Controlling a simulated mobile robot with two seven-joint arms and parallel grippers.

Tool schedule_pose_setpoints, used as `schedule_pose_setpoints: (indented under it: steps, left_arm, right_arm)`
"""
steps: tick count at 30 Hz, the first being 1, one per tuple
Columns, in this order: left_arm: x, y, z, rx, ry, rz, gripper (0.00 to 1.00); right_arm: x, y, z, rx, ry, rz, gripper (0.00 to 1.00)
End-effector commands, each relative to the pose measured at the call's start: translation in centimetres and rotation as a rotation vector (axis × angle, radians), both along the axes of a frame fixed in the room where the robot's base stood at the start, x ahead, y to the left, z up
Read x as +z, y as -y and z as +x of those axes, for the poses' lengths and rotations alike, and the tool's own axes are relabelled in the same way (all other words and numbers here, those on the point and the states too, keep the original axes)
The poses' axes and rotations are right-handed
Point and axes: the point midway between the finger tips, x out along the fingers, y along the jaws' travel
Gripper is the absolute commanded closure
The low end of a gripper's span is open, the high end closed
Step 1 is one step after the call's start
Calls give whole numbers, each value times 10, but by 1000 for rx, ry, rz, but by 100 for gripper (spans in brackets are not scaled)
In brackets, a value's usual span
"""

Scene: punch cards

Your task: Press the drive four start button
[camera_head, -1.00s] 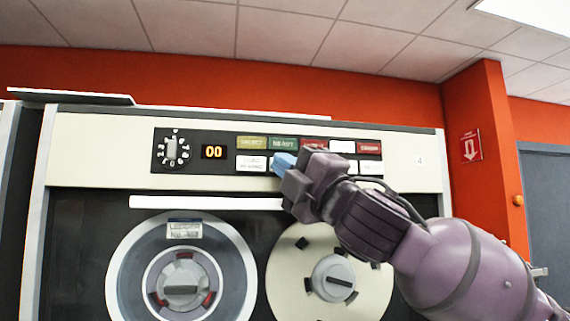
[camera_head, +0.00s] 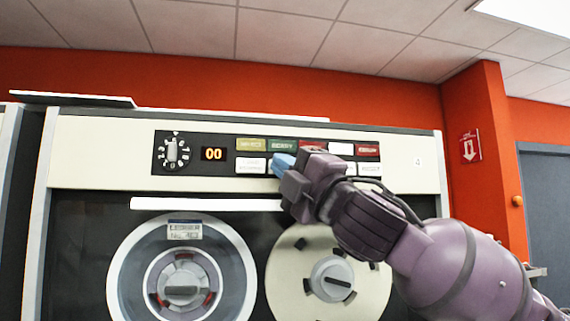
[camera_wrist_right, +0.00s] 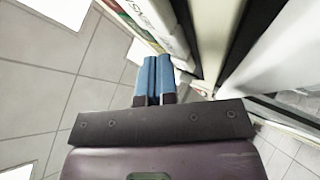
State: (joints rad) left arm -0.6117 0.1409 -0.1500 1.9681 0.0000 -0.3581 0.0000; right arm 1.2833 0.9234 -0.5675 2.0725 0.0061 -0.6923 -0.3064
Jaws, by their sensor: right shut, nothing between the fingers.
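The tape drive's control panel (camera_head: 200,166) is upright in front of me. It has a dial (camera_head: 173,151), an orange "00" display (camera_head: 213,154) and two rows of buttons. A small mark, perhaps a 4, is at the panel's right. The upper row has coloured buttons, including a green one (camera_head: 283,145); the lower row has white ones (camera_head: 251,165). My right gripper (camera_head: 283,164) is shut and empty, its blue fingertips in front of the lower row. It covers part of that row. I cannot tell which button is start, or whether the fingertips touch one. The fingers also show in the wrist view (camera_wrist_right: 153,72).
Two tape reels, left (camera_head: 182,270) and right (camera_head: 330,277), sit below the panel. A white bar (camera_head: 207,203) runs above them. An orange wall (camera_head: 230,85) stands behind, with a grey door (camera_head: 547,205) at the right.

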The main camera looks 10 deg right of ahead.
Motion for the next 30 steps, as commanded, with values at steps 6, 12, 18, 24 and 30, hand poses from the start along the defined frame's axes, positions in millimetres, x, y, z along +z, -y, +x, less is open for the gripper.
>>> schedule_pose_setpoints:
  steps: [6, 12, 18, 24, 30]
  left_arm:
    - [0, 0, 0, 0, 0, 0, 57]
    - [-1, 0, 0, 0, 0, 0, 57]
    - [-4, 0, 0, 0, 0, 0, 57]
    - [-5, 0, 0, 0, 0, 0, 57]
    - [-5, 0, 0, 0, 0, 0, 57]
  right_arm:
    - [4, 2, 2, -6, 5, 1, 100]
    - [3, 2, -2, -6, 5, 1, 100]
    - [-1, 2, -11, -4, 3, 0, 100]
    - [-1, 2, -13, -5, 1, 0, 100]
    - [-1, 2, -14, -3, 1, 1, 100]
